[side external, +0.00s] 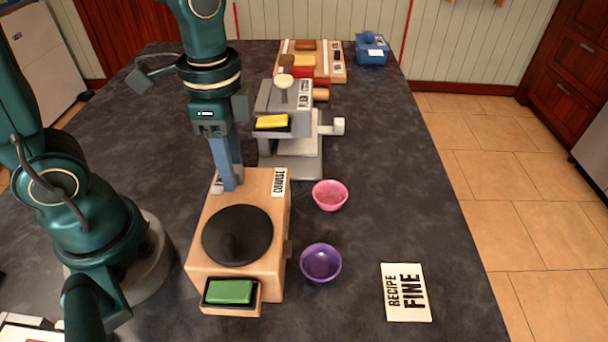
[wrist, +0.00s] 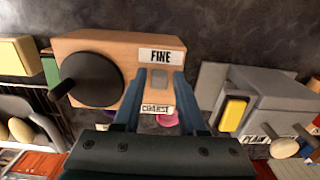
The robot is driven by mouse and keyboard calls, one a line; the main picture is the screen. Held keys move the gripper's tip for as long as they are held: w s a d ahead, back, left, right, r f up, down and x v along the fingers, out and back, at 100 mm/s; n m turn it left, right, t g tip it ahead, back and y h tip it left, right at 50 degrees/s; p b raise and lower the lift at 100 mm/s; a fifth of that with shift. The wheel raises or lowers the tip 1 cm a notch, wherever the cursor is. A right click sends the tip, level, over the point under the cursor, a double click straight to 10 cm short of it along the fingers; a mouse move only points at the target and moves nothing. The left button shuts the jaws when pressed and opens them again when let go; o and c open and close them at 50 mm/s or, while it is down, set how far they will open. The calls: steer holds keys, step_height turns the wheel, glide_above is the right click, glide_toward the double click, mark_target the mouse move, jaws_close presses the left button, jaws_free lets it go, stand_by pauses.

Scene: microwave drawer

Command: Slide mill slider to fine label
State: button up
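The wooden mill (side external: 225,277) stands on the dark counter with a round black disc on top; it also shows in the wrist view (wrist: 115,45). Its FINE label (wrist: 160,55) and COARSE label (wrist: 157,108) lie at opposite ends of the slider's face in the wrist view. The small grey slider (wrist: 159,77) is near the FINE label. In the side view, the COARSE label (side external: 279,182) is at the mill's back right corner. My gripper (side external: 226,188) points down at the mill's back end. Its fingertips (wrist: 159,76) are apart on either side of the slider, with small gaps showing.
A white card (side external: 405,292) reads RECIPE FINE. A purple bowl (side external: 321,263) and pink bowl (side external: 330,195) stand right of the mill. A grey machine (side external: 290,168) with a yellow block is behind it. A wooden rack (side external: 339,62) and blue box (side external: 372,50) are farther back.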

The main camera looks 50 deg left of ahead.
steer(key=shift+o, duration=0.4)
steer(key=shift+r, duration=2.55)
